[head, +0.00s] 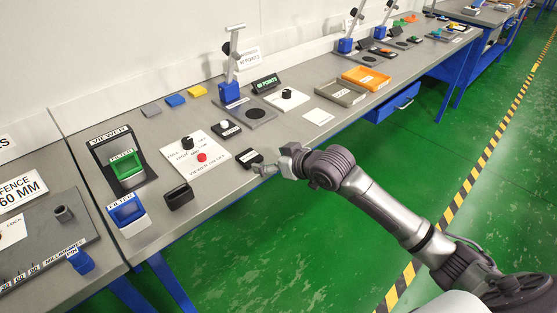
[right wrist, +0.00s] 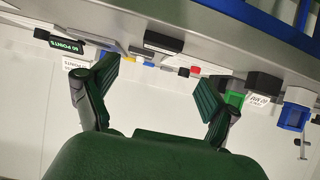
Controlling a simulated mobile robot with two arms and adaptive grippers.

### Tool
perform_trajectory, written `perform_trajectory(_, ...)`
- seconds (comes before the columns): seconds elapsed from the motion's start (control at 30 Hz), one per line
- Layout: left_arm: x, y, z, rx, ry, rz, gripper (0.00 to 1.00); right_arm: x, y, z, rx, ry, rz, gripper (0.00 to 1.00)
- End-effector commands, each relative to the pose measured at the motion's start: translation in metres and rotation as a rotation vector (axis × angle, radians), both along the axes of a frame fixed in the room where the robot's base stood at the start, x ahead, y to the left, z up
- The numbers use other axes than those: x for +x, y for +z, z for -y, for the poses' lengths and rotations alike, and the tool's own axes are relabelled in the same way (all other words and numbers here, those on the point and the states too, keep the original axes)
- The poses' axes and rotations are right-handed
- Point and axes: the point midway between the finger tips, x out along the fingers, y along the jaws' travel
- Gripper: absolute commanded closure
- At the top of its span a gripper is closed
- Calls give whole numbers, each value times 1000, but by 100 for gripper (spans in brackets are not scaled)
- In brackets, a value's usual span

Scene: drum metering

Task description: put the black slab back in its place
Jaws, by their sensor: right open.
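A flat black slab-like piece with a white label (head: 249,157) lies near the front edge of the table, right of the white control panel. My right gripper (head: 264,169) is at the table's front edge, close beside this piece, with its fingers pointing left. In the right wrist view the fingers (right wrist: 157,90) are spread wide with nothing between them. A black block with a white strip (right wrist: 163,42) shows beyond them; I cannot tell if it is the same piece. My left gripper is not in view.
The white panel (head: 178,163) has a black knob and a red button. The viewer (head: 108,144) holds a green filter (head: 126,166); a blue filter (head: 124,209) and a dark open box (head: 179,196) stand in front. Grey, blue and yellow slabs (head: 197,91) lie behind.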

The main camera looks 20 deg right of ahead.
Motion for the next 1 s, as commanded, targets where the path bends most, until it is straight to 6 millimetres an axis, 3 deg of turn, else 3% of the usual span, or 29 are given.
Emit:
perform_trajectory(0.2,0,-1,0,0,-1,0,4,-25,13,9,0,1,-2,13)
perform_trajectory(0.5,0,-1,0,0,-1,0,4,-30,17,10,2,0,-2,13)
perform_trajectory(0.57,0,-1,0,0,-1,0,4,-29,13,12,2,-5,-6,13)
perform_trajectory(0.63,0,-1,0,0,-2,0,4,-25,-3,17,5,-24,-23,13)
perform_trajectory(0.67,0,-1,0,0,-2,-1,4,-24,-15,21,6,-39,-36,13)
perform_trajectory(0.77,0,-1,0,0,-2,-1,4,-20,-81,42,2,-112,-103,13)
perform_trajectory(0.83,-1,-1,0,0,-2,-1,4,-28,-145,60,-14,-169,-169,13)
perform_trajectory(0.93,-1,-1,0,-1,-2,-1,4,-61,-241,77,-51,-235,-275,13)
perform_trajectory(1.0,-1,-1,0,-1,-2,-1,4,-96,-304,84,-84,-262,-352,13)
